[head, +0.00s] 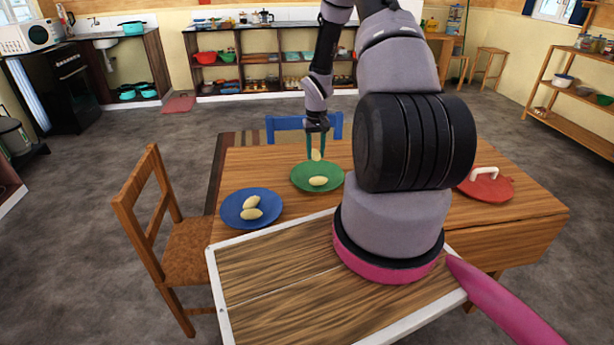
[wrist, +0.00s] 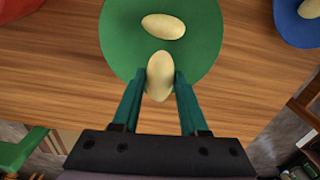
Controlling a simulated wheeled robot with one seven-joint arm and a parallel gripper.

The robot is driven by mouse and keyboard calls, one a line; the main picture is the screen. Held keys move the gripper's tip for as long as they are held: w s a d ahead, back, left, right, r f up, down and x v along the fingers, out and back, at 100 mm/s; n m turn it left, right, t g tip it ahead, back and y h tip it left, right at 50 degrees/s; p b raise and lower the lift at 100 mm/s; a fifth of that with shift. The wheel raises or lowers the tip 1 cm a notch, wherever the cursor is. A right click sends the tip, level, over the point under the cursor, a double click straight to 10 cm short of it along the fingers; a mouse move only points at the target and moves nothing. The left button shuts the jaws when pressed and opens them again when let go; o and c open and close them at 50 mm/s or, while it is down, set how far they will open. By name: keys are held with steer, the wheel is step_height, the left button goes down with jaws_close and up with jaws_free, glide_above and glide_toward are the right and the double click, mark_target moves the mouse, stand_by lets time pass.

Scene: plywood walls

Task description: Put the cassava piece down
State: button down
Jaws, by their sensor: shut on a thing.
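My gripper (wrist: 160,85) is shut on a pale yellow cassava piece (wrist: 160,76), which stands lengthwise between the teal fingers. In the head view my gripper (head: 316,150) and the held cassava piece (head: 316,155) are over the far part of the green plate (head: 301,184). Whether the held piece touches the plate is hard to tell. A second cassava piece (head: 318,181) lies on the green plate and also shows in the wrist view (wrist: 163,26), apart from the held one.
A blue plate (head: 234,217) with two cassava pieces stands to the left on the wooden table (head: 375,160). A red lid (head: 487,188) with a white handle lies at the right. A blue chair (head: 290,124) stands behind the table, a wooden chair (head: 188,232) at its left.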

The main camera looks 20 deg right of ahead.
step_height(320, 180, down, 7)
steer(key=shift+f, duration=0.2)
steer(key=shift+f, duration=0.15)
steer(key=shift+c, duration=2.2)
jaws_free()
